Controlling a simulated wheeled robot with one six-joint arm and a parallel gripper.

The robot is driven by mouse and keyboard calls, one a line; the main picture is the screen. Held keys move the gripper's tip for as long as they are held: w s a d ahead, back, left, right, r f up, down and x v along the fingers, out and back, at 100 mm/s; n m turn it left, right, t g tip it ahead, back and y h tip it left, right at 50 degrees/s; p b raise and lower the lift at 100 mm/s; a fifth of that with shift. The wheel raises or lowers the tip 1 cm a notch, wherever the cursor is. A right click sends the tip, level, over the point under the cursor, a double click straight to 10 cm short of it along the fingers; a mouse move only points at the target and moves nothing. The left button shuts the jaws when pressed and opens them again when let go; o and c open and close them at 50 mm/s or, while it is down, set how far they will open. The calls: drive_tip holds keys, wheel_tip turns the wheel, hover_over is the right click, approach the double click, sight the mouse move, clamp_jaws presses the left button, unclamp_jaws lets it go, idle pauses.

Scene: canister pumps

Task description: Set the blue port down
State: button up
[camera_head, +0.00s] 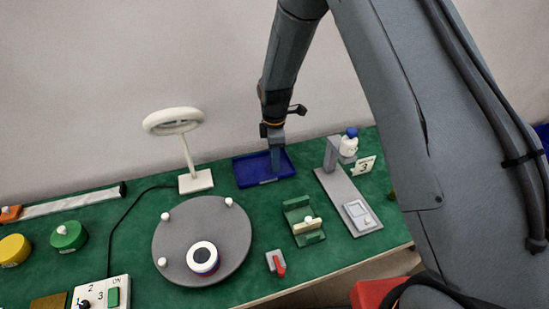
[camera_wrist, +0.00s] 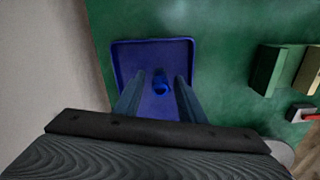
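The blue port (camera_wrist: 161,84) is a small dark blue piece in the blue tray (camera_wrist: 183,50), seen in the wrist view. In the head view the tray (camera_head: 241,176) lies at the back of the green table, and the port cannot be made out there. My gripper (camera_head: 276,168) points down into the tray. In the wrist view the two fingers of my gripper (camera_wrist: 160,88) stand apart, one on each side of the port, with a visible gap to it. My gripper is open and holds nothing.
A white ring lamp (camera_head: 188,181) stands left of the tray. A grey stand (camera_head: 336,185) with a blue-topped white piece (camera_head: 349,143) is to its right. A grey turntable (camera_head: 225,255) and a green holder (camera_head: 303,232) are in front.

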wheel_tip(320, 180, up, 12)
drive_tip(key=b, duration=0.4)
drive_tip(key=s+d+r+m, duration=0.1)
drive_tip(key=s+d+m, duration=0.7)
drive_tip(key=s, duration=0.3)
drive_tip(key=s+d+r+m+t, duration=0.1)
drive_tip(key=s+d+m, duration=0.7)
drive_tip(key=s+m, duration=0.3)
drive_tip(key=shift+s+d+r, duration=0.15)
drive_tip(key=shift+s+d, duration=0.05)
